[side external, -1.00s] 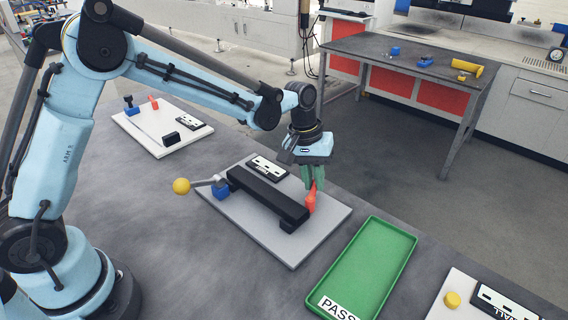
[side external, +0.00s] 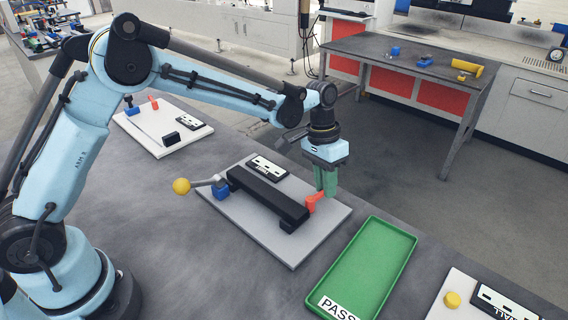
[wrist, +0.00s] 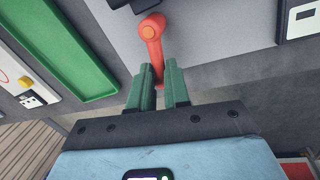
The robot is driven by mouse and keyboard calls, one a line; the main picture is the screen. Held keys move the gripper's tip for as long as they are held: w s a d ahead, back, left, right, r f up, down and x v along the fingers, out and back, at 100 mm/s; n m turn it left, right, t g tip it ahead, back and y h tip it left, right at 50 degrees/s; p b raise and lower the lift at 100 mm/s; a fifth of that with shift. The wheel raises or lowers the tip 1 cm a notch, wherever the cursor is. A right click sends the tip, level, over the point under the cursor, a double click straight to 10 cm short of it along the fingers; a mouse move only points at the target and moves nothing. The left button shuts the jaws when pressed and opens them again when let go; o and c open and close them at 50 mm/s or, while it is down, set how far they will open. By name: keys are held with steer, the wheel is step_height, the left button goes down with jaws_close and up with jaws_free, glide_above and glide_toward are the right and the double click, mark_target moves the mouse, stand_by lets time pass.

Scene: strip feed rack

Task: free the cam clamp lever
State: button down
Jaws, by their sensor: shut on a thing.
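The cam clamp lever (side external: 313,203) is orange-red and sits at the right end of a black bar (side external: 262,192) on a grey plate (side external: 290,257). Its arm points right and away from the bar. In the wrist view the lever (wrist: 153,42) runs from its round pivot to between my fingers. My gripper (side external: 328,192) has green fingers and is shut on the lever's free end. The wrist view shows the gripper (wrist: 161,75) with a finger on each side of the lever; the grasped tip is partly hidden.
A green tray marked PASS (side external: 408,243) lies right of the plate. A yellow ball knob (side external: 181,186) on a rod sticks out left, by a blue block (side external: 221,193). A white labelled block (side external: 267,166) sits behind the bar. Another white board (side external: 148,144) lies back left.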

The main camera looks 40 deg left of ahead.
stand_by(0.4)
steer(key=c, duration=1.1)
jaws_free()
step_height(320, 180, up, 12)
steer(key=a, duration=0.2)
steer(key=shift+w, duration=0.3)
steer(key=shift+a, duration=0.1)
steer(key=s+a+r+n+t+y, duration=0.1)
steer(key=s+a+r+t, duration=0.25)
steer(key=s+a, duration=0.45)
steer(key=s+a+f+n+t+y, duration=0.1)
steer(key=s+f+t, duration=0.3)
steer(key=s, duration=0.7)
steer(key=shift+a+f+n, duration=0.3)
steer(key=shift+a+f, duration=0.25)
steer(key=shift+a, duration=0.1)
